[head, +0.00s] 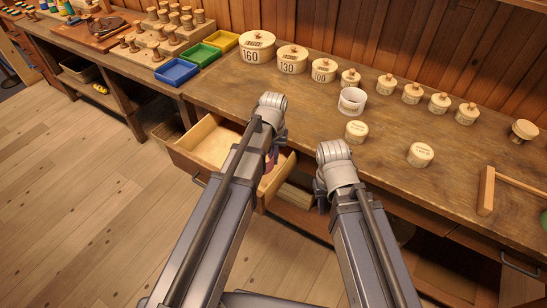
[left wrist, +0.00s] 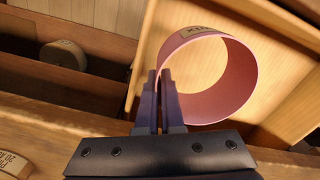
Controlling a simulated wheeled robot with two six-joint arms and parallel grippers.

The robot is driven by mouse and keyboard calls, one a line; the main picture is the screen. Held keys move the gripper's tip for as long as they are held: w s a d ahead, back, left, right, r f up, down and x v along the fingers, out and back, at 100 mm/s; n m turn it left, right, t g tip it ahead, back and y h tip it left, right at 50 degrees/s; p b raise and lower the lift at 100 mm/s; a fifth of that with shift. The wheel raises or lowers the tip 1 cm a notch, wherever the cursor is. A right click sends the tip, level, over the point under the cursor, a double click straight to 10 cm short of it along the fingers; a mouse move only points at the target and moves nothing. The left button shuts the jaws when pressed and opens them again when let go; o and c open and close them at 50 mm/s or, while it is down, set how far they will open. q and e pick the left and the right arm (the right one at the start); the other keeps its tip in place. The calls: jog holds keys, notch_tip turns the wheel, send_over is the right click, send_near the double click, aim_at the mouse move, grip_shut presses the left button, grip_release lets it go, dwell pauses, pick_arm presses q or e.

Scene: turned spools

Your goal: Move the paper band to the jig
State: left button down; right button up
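The paper band is a pink ring with a tan label (left wrist: 235,85), shown in the left wrist view over the pale wood of the open drawer. In the head view only a pink sliver of it (head: 268,168) shows beside my left arm. My left gripper (left wrist: 160,78) has its two fingers close together across the band's near-left wall, pinching it. I cannot tell if the band touches the drawer floor. My right gripper (head: 321,196) is mostly hidden behind its wrist, in front of the workbench. No jig is certain; an L-shaped wooden frame (head: 487,190) lies at the bench's right.
The open drawer (head: 208,142) sticks out of the workbench (head: 250,95). Round labelled boxes (head: 257,50) line the back, with a white ring (head: 352,100) and lidded pots (head: 420,155) nearer. Blue (head: 176,71), green and yellow trays stand left. The bench's middle right has free room.

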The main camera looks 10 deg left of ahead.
pick_arm(q)
notch_tip(320, 180, up, 9)
jog(key=p, duration=0.7)
jog(key=shift+p, duration=0.35)
